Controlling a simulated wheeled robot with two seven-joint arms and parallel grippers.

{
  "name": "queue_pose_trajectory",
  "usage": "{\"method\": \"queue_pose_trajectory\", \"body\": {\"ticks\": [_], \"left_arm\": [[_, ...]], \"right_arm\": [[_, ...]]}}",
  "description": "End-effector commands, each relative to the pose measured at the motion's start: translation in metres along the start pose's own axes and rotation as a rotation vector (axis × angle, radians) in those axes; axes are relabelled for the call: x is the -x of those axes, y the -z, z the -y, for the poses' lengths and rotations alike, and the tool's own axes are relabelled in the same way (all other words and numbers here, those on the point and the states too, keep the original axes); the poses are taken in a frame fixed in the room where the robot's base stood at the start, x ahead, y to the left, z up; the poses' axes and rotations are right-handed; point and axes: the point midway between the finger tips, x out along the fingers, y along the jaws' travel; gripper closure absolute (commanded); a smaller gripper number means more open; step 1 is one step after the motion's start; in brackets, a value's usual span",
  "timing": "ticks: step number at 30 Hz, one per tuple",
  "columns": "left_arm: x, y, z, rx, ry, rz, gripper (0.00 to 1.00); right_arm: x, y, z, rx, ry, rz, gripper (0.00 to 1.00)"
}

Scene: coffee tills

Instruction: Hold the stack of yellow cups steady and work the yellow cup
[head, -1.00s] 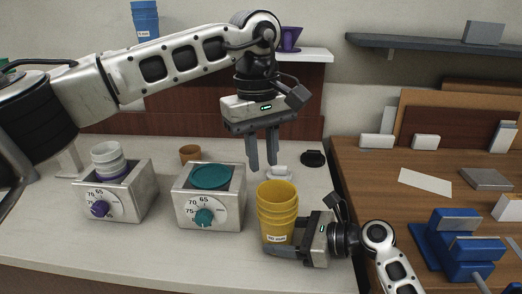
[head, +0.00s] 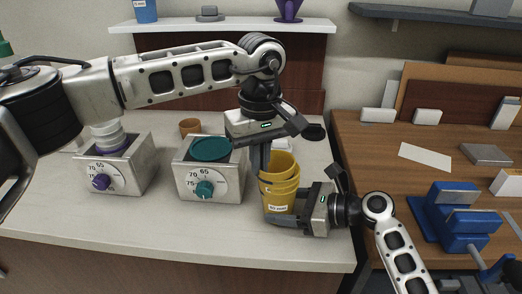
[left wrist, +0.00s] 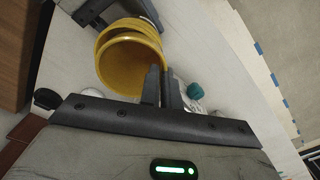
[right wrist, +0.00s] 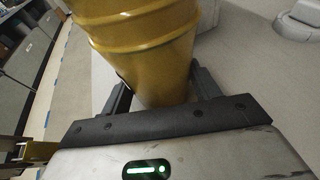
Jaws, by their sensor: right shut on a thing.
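The stack of yellow cups (head: 281,190) stands upright near the counter's front right, its open mouths up and a white label low on its side. My right gripper (right wrist: 158,90) is shut around the lower part of the stack, one finger on each side. My left gripper (head: 261,160) points down at the stack's left rim. In the left wrist view its two fingers (left wrist: 160,88) are a narrow gap apart at the rim of the top yellow cup (left wrist: 132,62), one over the mouth and one outside. Whether they touch the cup wall is hidden.
A wooden desk with a blue device (head: 452,222) is at right. The counter's front is clear.

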Motion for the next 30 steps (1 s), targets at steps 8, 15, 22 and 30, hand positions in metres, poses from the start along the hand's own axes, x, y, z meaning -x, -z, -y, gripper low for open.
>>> {"method": "queue_pose_trajectory", "body": {"ticks": [8, 15, 22, 30], "left_arm": [[0.005, -0.002, -0.004, -0.006, -0.017, 0.0, 1.0], [0.018, -0.003, -0.005, -0.008, -0.02, 0.001, 1.0], [0.019, -0.002, -0.004, -0.006, -0.016, 0.001, 1.0], [0.017, 0.0, 0.0, -0.001, -0.039, 0.002, 1.0]], "right_arm": [[-0.004, 0.001, -0.006, 0.008, -0.017, -0.005, 0.75], [-0.004, 0.003, -0.006, 0.008, -0.019, -0.01, 0.74], [-0.003, 0.003, -0.005, 0.005, -0.014, -0.009, 0.75], [-0.002, 0.001, -0.004, 0.005, -0.011, -0.005, 0.75]]}}
